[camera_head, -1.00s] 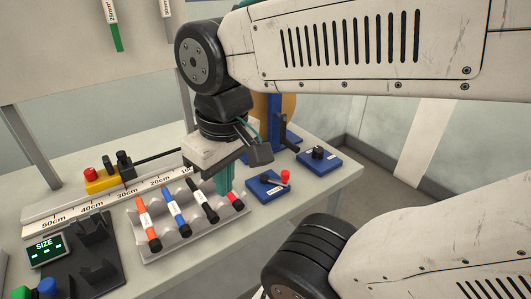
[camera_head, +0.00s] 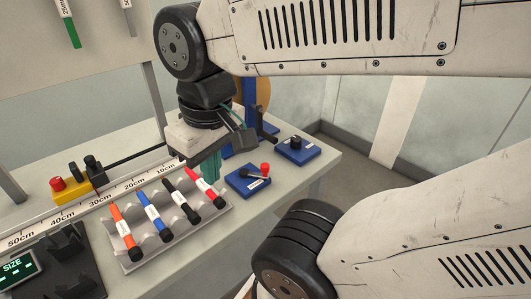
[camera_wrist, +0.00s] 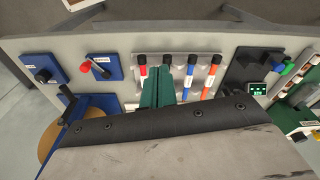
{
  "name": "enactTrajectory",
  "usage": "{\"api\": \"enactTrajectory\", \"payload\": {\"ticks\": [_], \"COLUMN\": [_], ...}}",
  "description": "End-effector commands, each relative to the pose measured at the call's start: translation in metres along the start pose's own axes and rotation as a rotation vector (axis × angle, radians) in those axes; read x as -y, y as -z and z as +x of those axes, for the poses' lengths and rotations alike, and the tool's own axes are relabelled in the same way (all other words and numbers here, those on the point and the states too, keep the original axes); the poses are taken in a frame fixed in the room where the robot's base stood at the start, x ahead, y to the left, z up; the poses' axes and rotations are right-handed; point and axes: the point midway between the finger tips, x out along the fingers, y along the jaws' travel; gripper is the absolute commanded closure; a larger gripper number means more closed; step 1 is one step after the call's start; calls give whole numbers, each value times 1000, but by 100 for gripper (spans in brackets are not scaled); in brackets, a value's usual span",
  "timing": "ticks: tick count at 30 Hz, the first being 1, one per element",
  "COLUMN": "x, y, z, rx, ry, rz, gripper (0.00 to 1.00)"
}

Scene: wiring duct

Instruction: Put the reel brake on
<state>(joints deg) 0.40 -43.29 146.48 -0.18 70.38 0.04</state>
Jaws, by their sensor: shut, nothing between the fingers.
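A small blue box (camera_head: 248,180) with a white label carries a lever with a red knob (camera_head: 265,168); the knob points to the right. It also shows in the wrist view (camera_wrist: 105,67). A second blue box (camera_head: 297,152) has a black rotary knob. I cannot read which label names the brake. The reel's blue stand (camera_head: 250,95) and tan disc (camera_head: 236,88) are partly hidden behind my arm. My gripper (camera_head: 209,168), with green fingers, is shut and empty. It hangs between the pen rack and the lever box, left of the lever, and shows in the wrist view (camera_wrist: 158,85).
A grey rack (camera_head: 180,222) holds several coloured markers just in front of my gripper. A ruler strip (camera_head: 88,205), a yellow button box (camera_head: 72,190) and a size display (camera_head: 17,265) lie to the left. The bench's right edge is near the blue boxes.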

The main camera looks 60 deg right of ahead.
Motion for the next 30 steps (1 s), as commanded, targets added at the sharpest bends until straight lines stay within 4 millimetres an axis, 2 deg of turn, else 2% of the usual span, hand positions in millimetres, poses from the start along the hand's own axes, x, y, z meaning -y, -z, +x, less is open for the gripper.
{"api": "enactTrajectory", "payload": {"ticks": [5,8,12,16,21,24,27,30], "x": [-20,-48,-106,-170,-245,-274,-291,-297], "y": [26,54,92,114,120,118,115,114], "z": [-3,-2,8,28,58,71,79,82], "rx": [47,97,172,238,303,325,337,342], "ry": [-9,-13,-10,4,30,42,49,52], "rz": [91,191,352,496,646,701,732,744], "gripper": [100,100,100,100,100,100,100,100]}}
